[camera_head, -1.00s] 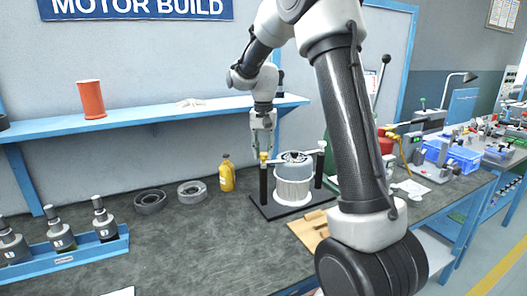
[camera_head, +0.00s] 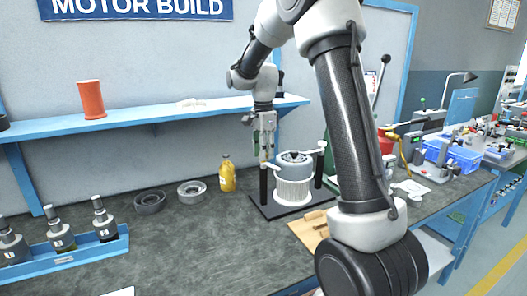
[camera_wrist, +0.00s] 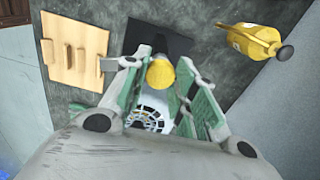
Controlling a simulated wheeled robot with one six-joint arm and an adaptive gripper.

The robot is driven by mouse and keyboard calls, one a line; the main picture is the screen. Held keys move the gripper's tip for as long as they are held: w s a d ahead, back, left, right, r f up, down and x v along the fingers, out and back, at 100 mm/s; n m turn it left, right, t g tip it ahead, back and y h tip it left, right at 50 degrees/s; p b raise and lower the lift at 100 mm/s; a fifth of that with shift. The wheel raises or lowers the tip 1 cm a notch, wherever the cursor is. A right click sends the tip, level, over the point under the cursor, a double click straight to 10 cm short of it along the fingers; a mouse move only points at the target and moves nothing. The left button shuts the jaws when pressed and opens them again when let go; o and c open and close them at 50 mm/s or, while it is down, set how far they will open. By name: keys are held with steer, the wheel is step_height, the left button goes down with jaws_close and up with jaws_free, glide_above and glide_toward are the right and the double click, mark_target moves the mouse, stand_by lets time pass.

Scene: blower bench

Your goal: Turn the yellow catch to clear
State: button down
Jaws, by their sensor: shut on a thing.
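The yellow catch (camera_wrist: 161,74) shows in the wrist view between my gripper's two green-padded fingers. My gripper (camera_head: 264,157) points down at the top of the left black post (camera_head: 264,185) of the fixture, where its fingers hide the catch in the head view. In the wrist view my gripper (camera_wrist: 160,68) is shut on the catch. A grey ring-shaped housing (camera_head: 293,168) over a white ribbed body (camera_head: 292,192) stands between the posts. A white arm (camera_head: 312,151) sits on the right post.
A yellow bottle (camera_head: 227,177) stands left of the fixture's black base plate (camera_head: 272,209). A wooden board (camera_head: 308,229) lies in front. Two grey rings (camera_head: 192,191) and a blue rack of motors (camera_head: 75,253) are further left. A blue shelf (camera_head: 150,116) runs behind.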

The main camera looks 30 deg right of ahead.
steer(key=shift+m, duration=1.6)
steer(key=c, duration=1.1)
jaws_free()
steer(key=shift+a, duration=0.1)
step_height(320, 180, up, 12)
